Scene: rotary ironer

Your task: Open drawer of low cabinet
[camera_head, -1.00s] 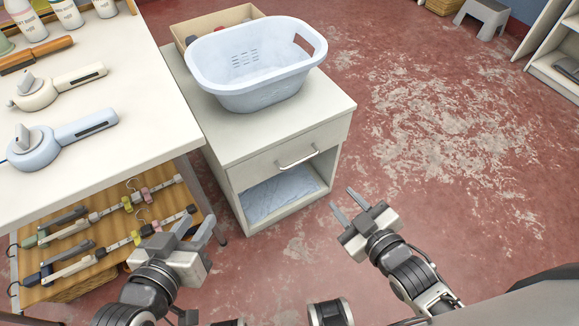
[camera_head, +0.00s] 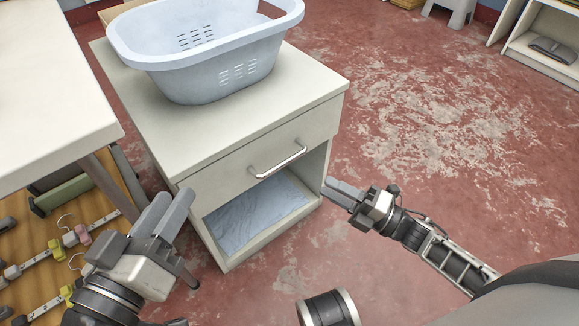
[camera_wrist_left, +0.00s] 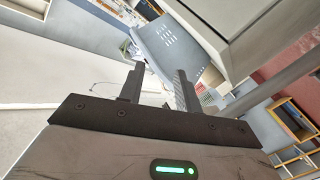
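The low cabinet (camera_head: 215,135) is off-white and stands in the middle of the head view. Its drawer front (camera_head: 225,180) is shut, with a silver bar handle (camera_head: 278,162) across it. My left gripper (camera_head: 172,200) is open and empty, left of the cabinet's front and apart from the handle; its parted fingers show in the left wrist view (camera_wrist_left: 157,85). My right gripper (camera_head: 335,190) is near the cabinet's right front edge, apart from the handle. Its fingers overlap from this angle, so their gap is unclear.
A pale blue laundry basket (camera_head: 205,55) sits on the cabinet. A folded blue cloth (camera_head: 255,210) lies in the open compartment below the drawer. A white table (camera_head: 50,100) stands close on the left, with hangers on the shelf beneath. The red floor (camera_head: 440,130) at right is clear.

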